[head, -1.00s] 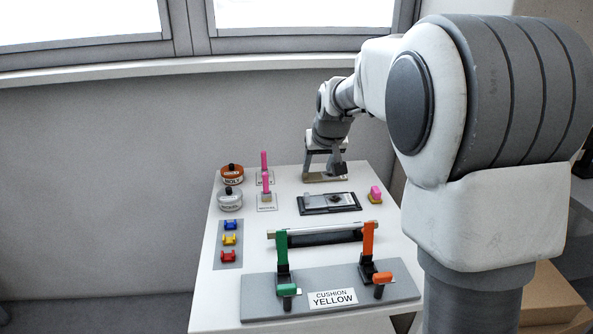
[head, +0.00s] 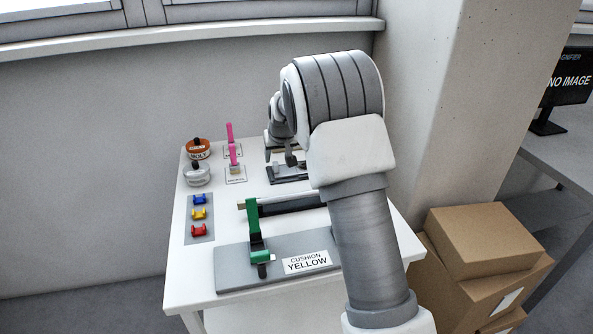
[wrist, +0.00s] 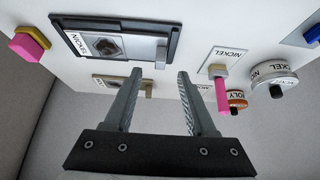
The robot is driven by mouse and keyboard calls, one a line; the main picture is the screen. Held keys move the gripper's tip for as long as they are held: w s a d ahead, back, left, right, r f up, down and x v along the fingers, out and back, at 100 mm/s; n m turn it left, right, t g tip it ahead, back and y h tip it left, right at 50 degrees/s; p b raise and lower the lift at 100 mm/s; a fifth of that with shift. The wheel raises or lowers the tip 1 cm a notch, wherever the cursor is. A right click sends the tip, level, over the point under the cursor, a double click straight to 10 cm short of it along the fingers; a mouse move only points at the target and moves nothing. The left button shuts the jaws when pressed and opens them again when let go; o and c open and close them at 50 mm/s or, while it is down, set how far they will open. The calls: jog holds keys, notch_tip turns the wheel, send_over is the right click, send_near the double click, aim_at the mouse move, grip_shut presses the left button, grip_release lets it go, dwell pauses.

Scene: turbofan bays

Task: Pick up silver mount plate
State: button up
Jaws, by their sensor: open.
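A silver mount plate (wrist: 138,47) with a dark knob and a printed label lies in a black-rimmed tray (wrist: 81,50) on the white table. In the head view the tray (head: 287,180) is partly hidden by my arm. My gripper (wrist: 159,72) is open and empty, with its fingers apart beside the tray. In the head view my gripper (head: 284,157) is at the tray's far side. I cannot tell its height above the table. A second, tan-edged plate (wrist: 115,82) shows partly behind my left finger.
MOLY (head: 197,149) and NICKEL (head: 197,174) tins are at the left. A pink-and-yellow block (wrist: 30,45) sits beside the tray. A green clamp (head: 254,230) stands at the front. Cardboard boxes (head: 485,240) are right of the table.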

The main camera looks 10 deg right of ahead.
aim_at(276, 163)
jog(key=shift+b+x, duration=0.3)
jog(key=shift+x, duration=2.45)
jog(key=shift+w, duration=0.1)
grip_shut()
jog(key=shift+r, duration=0.15)
